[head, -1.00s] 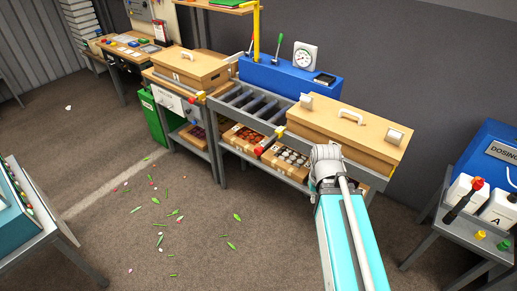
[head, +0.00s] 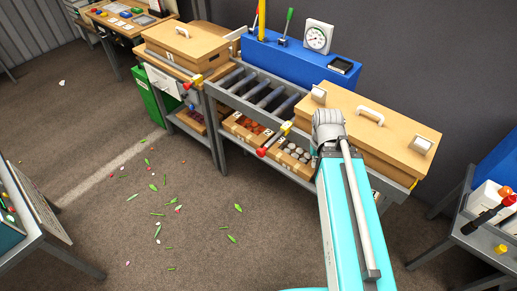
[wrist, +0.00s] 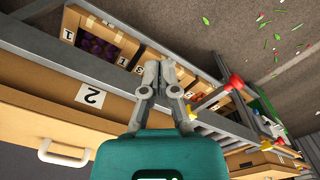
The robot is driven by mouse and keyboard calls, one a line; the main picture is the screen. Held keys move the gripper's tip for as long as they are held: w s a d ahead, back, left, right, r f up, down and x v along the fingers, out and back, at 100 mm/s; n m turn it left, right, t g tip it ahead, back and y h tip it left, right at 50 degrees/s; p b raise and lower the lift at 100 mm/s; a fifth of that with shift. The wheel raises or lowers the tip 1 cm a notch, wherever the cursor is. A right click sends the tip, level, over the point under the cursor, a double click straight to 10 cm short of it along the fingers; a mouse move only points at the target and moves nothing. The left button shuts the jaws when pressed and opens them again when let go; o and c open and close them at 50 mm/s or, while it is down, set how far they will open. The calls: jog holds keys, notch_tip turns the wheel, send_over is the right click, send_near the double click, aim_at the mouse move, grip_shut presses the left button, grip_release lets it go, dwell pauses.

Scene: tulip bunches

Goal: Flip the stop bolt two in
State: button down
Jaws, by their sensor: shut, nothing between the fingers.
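A lever with a red knob (head: 262,152) and a yellow block (head: 286,128) sits at the bench's front edge, left of the right wooden box. In the wrist view its red knob (wrist: 237,82) stands to the right of my gripper, with the yellow block (wrist: 190,112) nearer. A second red knob (head: 187,85) with a yellow block (head: 197,79) is by the left box. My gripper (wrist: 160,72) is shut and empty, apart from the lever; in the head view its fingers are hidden.
Wooden boxes (head: 365,125) and (head: 183,45) flank a roller rack (head: 262,92). Crates (head: 248,130) sit on the lower shelf. A blue console (head: 290,50) with a dial stands behind. A side table (head: 490,235) is at right. Open floor with scattered petals lies at front left.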

jog(key=shift+w+a, duration=0.15)
jog(key=shift+w, duration=0.4)
jog(key=shift+f, duration=0.1)
jog(key=w+a+f+n+t+h+b, duration=0.4)
jog(key=a+f+n+h+b, duration=0.4)
jog(key=a+f+n+b, duration=0.8)
jog(key=s+a+r+n+t+h+b, duration=0.1)
jog(key=s+a+n+t+h+b, duration=0.1)
jog(key=a+n+t+b, duration=0.7)
jog(key=a+n+h+b, duration=0.1)
jog(key=a+n+b, duration=0.2)
jog(key=b, duration=0.5)
jog(key=shift+a+t, duration=0.4)
jog(key=shift+a, duration=0.1)
